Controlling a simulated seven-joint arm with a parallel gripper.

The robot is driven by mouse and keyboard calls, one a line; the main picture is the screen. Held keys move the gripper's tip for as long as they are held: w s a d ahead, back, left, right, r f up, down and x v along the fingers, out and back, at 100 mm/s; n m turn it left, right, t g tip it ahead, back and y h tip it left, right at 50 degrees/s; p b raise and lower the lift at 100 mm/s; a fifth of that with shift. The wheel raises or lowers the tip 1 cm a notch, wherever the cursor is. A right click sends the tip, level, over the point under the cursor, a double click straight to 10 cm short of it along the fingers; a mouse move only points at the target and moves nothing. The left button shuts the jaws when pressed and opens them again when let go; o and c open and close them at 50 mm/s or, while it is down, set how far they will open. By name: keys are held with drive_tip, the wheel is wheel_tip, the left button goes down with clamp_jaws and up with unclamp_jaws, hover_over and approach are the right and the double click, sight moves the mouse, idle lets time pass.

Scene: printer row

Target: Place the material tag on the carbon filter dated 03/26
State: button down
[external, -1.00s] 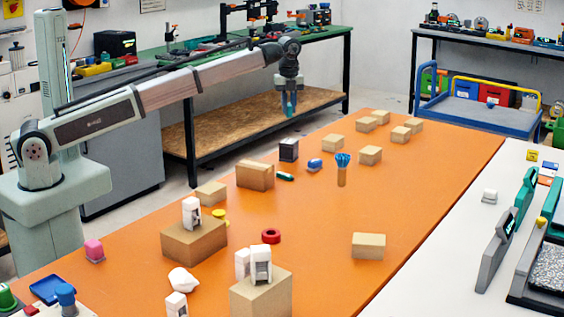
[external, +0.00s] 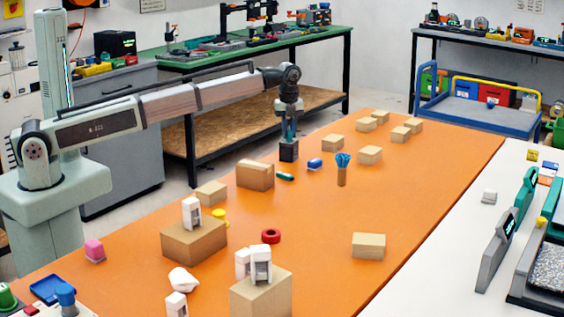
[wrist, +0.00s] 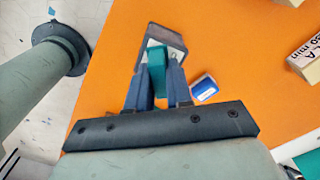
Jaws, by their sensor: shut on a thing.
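My gripper (external: 289,137) is down at the top of a dark, box-like block (external: 289,152) on the orange table, which looks like a carbon filter. In the wrist view, its fingers (wrist: 157,75) are closed on a flat teal piece, likely the material tag (wrist: 158,62). The tag stands upright in front of the dark block's pale face (wrist: 176,39). I cannot tell whether the tag touches the block. No 03/26 date is readable. The fingers cover part of the block.
A cup of blue-topped sticks (external: 342,170) stands to the right. Tan boxes (external: 255,175) are around. The table's right-hand middle is mostly clear.

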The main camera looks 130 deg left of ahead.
sight(289, 129)
drive_tip(key=shift+f, duration=0.2)
drive_tip(key=c, duration=1)
unclamp_jaws()
wheel_tip(289, 129, up, 12)
drive_tip(key=shift+r, duration=0.2)
